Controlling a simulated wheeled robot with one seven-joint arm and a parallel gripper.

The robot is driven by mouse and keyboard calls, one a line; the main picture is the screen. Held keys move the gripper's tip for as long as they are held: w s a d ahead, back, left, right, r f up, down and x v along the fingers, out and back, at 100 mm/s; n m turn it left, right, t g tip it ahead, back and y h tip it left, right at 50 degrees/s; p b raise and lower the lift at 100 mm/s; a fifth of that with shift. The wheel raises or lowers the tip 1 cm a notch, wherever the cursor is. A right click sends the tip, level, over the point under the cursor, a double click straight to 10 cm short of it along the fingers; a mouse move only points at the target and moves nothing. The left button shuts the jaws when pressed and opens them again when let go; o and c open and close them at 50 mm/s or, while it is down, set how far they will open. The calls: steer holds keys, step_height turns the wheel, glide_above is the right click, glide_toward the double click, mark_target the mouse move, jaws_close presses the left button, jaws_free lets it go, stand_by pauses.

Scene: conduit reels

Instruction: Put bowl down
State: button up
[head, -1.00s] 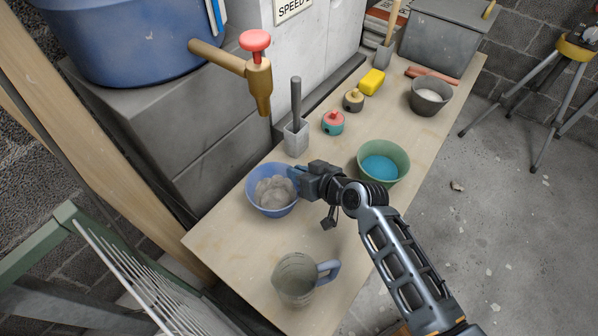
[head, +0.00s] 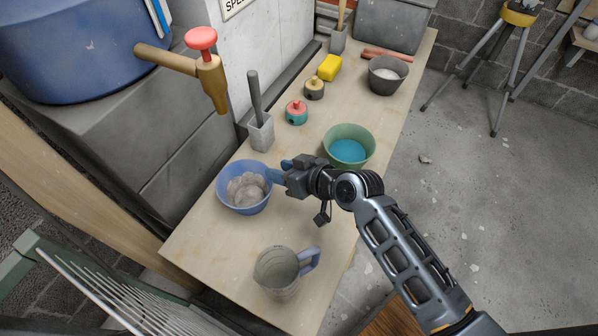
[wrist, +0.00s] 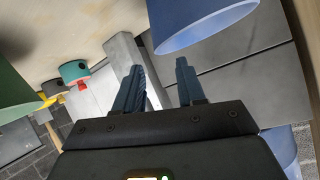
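A blue bowl (head: 234,203) with a lumpy grey-beige content stands upright on the workbench, left of my gripper in the head view. Its blue wall (wrist: 200,30) also shows at the top of the wrist view, to the right of the fingers. My gripper (head: 276,170) is beside the bowl's right rim. In the wrist view its two blue fingers (wrist: 158,72) are parted, with nothing held between them. The bowl's underside is hidden in the head view, but it appears to rest on the bench.
The wooden workbench (head: 205,245) also holds a green bowl (head: 357,133) of blue content behind my gripper, a clear jug (head: 277,275) in front, and a grey holder (head: 261,133) with a rod. A brass tap (head: 211,85) overhangs the back left. Bench space left of the jug is free.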

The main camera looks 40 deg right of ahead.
steer(key=v, duration=0.6)
steer(key=shift+s+r, duration=0.2)
steer(key=shift+s, duration=0.1)
steer(key=shift+d, duration=0.1)
steer(key=s+h, duration=0.2)
steer(key=s, duration=0.7)
steer(key=s+a+r+t, duration=0.1)
steer(key=s+r, duration=0.6)
steer(key=s, duration=0.2)
steer(key=s+a+r+t, duration=0.2)
steer(key=s+r, duration=0.6)
steer(key=s, duration=0.2)
steer(key=shift+a+r+n, duration=0.15)
steer(key=shift+a+n, duration=0.1)
steer(key=shift+n, duration=0.15)
